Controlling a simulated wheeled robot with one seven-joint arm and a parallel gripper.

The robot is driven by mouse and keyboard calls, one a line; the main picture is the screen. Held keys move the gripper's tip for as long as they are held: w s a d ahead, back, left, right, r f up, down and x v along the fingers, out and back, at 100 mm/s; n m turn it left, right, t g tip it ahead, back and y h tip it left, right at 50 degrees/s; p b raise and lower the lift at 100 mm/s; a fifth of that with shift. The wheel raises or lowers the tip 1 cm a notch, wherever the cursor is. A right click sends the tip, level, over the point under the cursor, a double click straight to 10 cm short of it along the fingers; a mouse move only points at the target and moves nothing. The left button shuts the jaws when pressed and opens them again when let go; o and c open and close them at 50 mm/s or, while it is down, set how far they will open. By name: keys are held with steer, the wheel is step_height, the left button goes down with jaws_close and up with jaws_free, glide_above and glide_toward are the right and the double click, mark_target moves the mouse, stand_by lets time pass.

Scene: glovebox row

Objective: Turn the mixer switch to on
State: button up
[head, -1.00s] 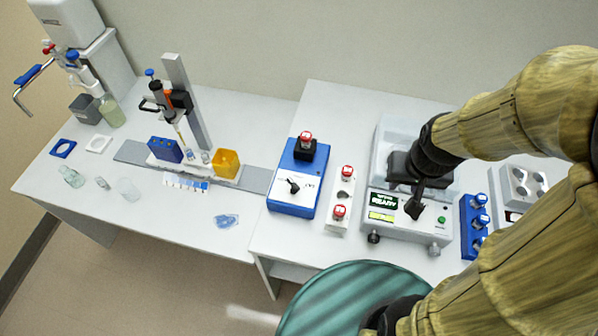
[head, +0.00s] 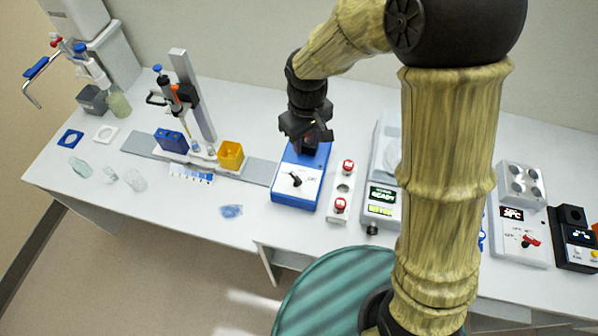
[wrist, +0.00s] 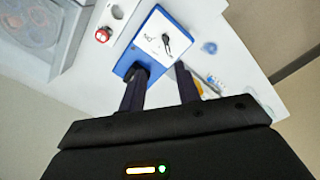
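The mixer (head: 299,194) is a blue box with a white top panel and a black cup at its back end. Its black switch knob (head: 295,180) sits on the white panel. In the wrist view the mixer (wrist: 127,62) shows beyond the fingers, with the knob (wrist: 166,43) clear of them. My gripper (head: 306,136) is above the mixer's back end, over the cup, which it mostly hides. In the wrist view my gripper (wrist: 160,82) has its two fingers apart with nothing between them. I cannot tell whether it touches the cup.
A white holder with red-capped vials (head: 340,205) stands close right of the mixer. The balance (head: 382,203) is partly behind my arm. A heater block (head: 522,235) is further right. A pipette stand (head: 190,95) and yellow box (head: 231,155) stand left.

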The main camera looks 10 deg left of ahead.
mark_target(300, 180)
steer(key=shift+s+a+n, duration=0.15)
steer(key=shift+a+n, duration=0.15)
steer(key=shift+a, duration=0.35)
step_height(300, 180, down, 18)
steer(key=p, duration=0.4)
steer(key=shift+r+p, duration=0.25)
steer(key=shift+p, duration=0.15)
jaws_close()
